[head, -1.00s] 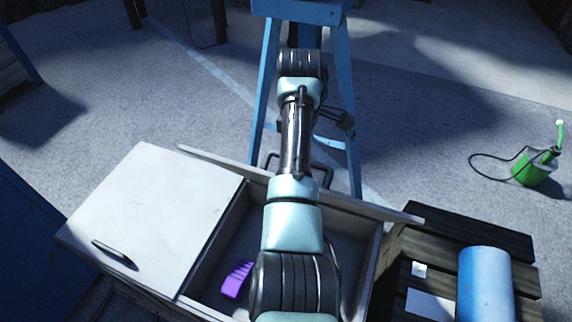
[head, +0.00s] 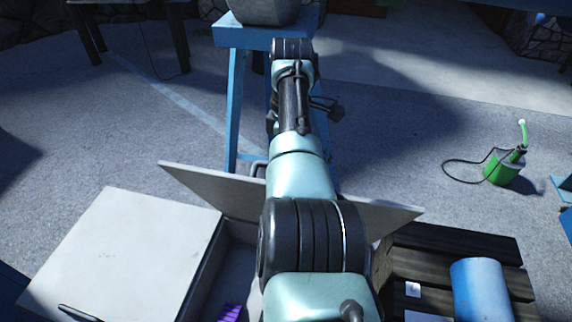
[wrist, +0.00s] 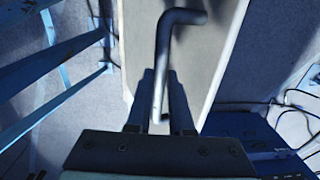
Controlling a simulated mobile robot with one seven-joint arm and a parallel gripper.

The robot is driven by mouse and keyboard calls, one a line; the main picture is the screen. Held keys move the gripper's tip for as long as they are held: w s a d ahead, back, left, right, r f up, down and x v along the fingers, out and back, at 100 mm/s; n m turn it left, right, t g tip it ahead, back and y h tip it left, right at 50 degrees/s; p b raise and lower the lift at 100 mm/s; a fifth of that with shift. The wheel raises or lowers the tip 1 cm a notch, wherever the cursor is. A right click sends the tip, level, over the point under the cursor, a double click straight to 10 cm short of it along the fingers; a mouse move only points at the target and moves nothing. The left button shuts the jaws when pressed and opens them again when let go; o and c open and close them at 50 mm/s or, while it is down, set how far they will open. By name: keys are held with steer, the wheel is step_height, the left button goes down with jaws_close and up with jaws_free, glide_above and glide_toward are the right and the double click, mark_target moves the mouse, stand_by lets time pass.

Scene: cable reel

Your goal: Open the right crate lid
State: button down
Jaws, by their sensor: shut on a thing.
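The right crate lid (head: 230,193) is a pale panel raised steeply at the far side of the crate, with its inner face towards the head camera. In the wrist view its pale outer face (wrist: 215,45) fills the upper middle. A grey bent bar handle (wrist: 182,17) stands out from it. My gripper (wrist: 161,78) is shut on this handle, one finger on each side of the bar. In the head view my arm hides the gripper and the lid's middle. The right compartment lies open, with a purple thing (head: 231,313) inside, cut off by the frame.
The left crate lid (head: 125,250) is closed flat. A blue stand (head: 236,105) stands just behind the raised lid. A dark slatted pallet (head: 455,240) with a blue cylinder (head: 480,290) is at right. A green can (head: 502,168) stands on open floor.

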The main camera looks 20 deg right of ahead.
steer(key=shift+s+f, duration=0.1)
steer(key=shift+f, duration=0.25)
steer(key=c, duration=1)
jaws_free()
steer(key=shift+o, duration=1)
steer(key=shift+w, duration=0.3)
steer(key=shift+s+r, duration=0.1)
steer(key=shift+r, duration=0.05)
steer(key=shift+r, duration=0.1)
step_height(320, 180, up, 13)
steer(key=p, duration=0.3)
steer(key=shift+w+d, duration=0.25)
steer(key=shift+w, duration=0.05)
steer(key=shift+f, duration=0.2)
